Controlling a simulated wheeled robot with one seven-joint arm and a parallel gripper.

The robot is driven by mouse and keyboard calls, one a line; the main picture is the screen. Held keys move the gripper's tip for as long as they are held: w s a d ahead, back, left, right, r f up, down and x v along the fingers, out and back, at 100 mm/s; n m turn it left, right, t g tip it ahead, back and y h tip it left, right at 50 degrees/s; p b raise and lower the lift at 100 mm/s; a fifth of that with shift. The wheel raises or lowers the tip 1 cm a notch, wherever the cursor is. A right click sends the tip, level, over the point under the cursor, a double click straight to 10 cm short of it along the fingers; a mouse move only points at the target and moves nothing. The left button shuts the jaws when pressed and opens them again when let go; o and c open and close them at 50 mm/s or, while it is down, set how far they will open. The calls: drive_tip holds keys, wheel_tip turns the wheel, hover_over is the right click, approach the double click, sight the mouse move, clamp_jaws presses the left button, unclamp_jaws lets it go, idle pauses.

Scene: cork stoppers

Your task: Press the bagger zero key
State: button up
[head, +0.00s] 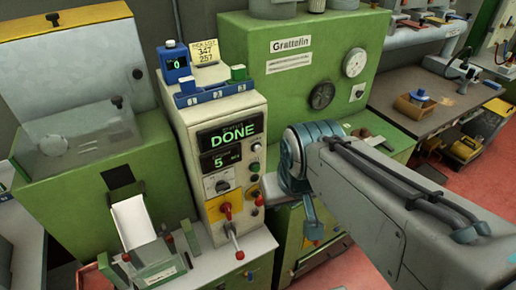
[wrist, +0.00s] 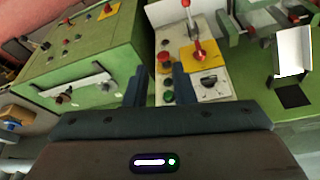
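The bagger is a cream control box (head: 227,170) with green displays reading DONE and 5. A column of small buttons (head: 254,178) runs down its right side. No label on them is legible, so I cannot tell which is the zero key. In the wrist view, upside down, a red button (wrist: 164,57) and a green button (wrist: 168,97) show near my gripper (wrist: 158,84). Its two dark fingers are apart with nothing held between them. In the head view my arm's end is right of the box, and the fingertips are largely hidden.
A red-tipped lever on a yellow plate (head: 215,209) and a dial (head: 222,186) sit left of the buttons. A blue counter reading 0 (head: 176,63) stands on top of the box. A green Grattelin machine (head: 291,89) is behind my arm. A workbench (head: 440,112) is at right.

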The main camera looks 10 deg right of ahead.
clamp_jaws()
idle(1.4)
